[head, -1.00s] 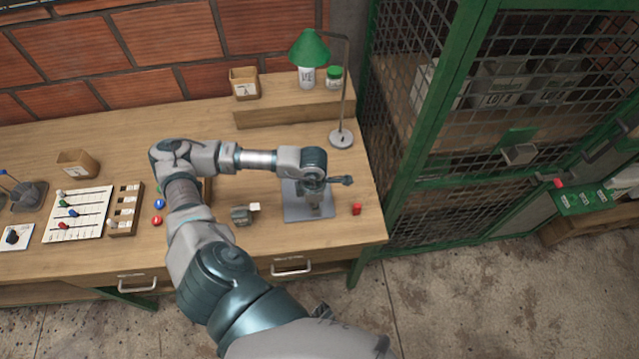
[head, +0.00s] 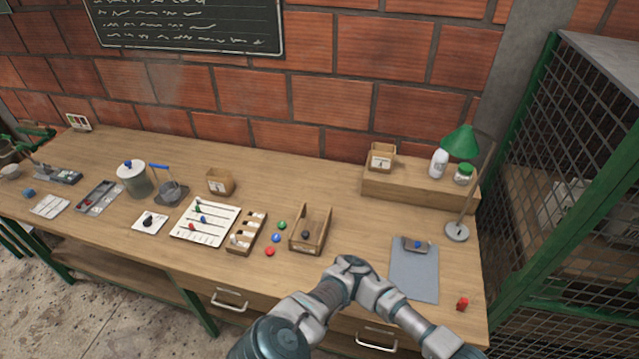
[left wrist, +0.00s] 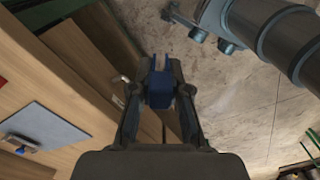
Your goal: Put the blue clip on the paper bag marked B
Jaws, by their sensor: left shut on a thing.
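My left gripper (left wrist: 159,76) shows in the left wrist view, shut on a dark blue piece (left wrist: 159,96) that looks like the blue clip. A paler strip shows at its far end. In the head view my left arm reaches to the lower right and its gripper is out of the frame, beyond the desk's front edge. Two brown, open-topped holders with white labels could be paper bags: one on the raised shelf (head: 381,159) and one on the desk (head: 220,182). I cannot read a B on either. My right gripper is not in view.
A grey mat (head: 414,279) bears a small holder with a blue spot (head: 417,244). A lamp (head: 458,231), wooden tray (head: 310,241), coloured buttons and a white board (head: 205,222) stand on the desk. A mesh cage is at right.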

